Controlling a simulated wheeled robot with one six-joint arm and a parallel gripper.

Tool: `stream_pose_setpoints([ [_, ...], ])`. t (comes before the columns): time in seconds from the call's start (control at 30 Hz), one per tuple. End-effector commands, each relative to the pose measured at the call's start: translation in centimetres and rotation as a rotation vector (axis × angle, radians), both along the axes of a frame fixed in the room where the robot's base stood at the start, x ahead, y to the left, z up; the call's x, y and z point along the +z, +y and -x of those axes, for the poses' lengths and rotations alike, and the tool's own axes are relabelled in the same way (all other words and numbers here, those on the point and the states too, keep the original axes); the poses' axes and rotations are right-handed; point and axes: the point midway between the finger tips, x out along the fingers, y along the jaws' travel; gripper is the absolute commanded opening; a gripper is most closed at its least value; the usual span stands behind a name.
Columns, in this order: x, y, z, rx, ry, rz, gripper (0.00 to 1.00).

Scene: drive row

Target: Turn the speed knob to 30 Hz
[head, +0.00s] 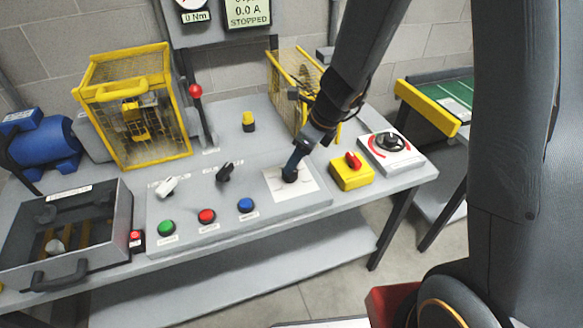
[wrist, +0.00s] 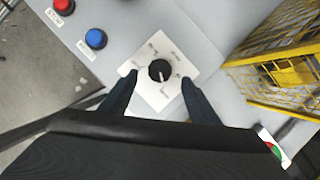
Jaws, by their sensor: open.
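The speed knob (wrist: 160,71) is a small black round knob on a white dial plate (wrist: 150,98), seen from above in the wrist view. A short white mark shows on its top and seems to point down in that picture; the dial lettering is too blurred to read. My gripper (wrist: 159,80) is open, one finger on each side of the knob, with a gap on both sides. In the head view my gripper (head: 291,176) is over the white plate (head: 308,184) and hides most of the knob.
Green (head: 167,228), red (head: 207,216) and blue (head: 246,205) buttons sit left of the plate. A yellow box with a red switch (head: 352,170) and a black rotary dial (head: 391,143) stand right. A yellow cage (head: 282,70) is behind. The display (head: 247,11) reads STOPPED.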

Motion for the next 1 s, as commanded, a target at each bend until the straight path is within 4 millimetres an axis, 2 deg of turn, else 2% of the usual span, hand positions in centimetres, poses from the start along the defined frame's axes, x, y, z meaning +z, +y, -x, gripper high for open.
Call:
stream_pose_setpoints([
  [0.1, -2.1, 0.6, -0.4, 0.001, 0.003, 0.001, 0.56],
  [0.3, -4.4, 1.4, -1.0, 0.004, 0.002, 0.001, 0.56],
  [0.47, -5.2, 1.7, -1.2, 0.004, 0.0, 0.003, 0.56],
  [0.73, -5.2, 1.7, -1.2, 0.004, -0.001, 0.002, 0.56],
  [0.9, -5.2, 1.7, -1.2, 0.004, -0.001, 0.002, 0.27],
  [1.0, -5.2, 1.7, -1.2, 0.004, -0.001, 0.002, 0.15],
])
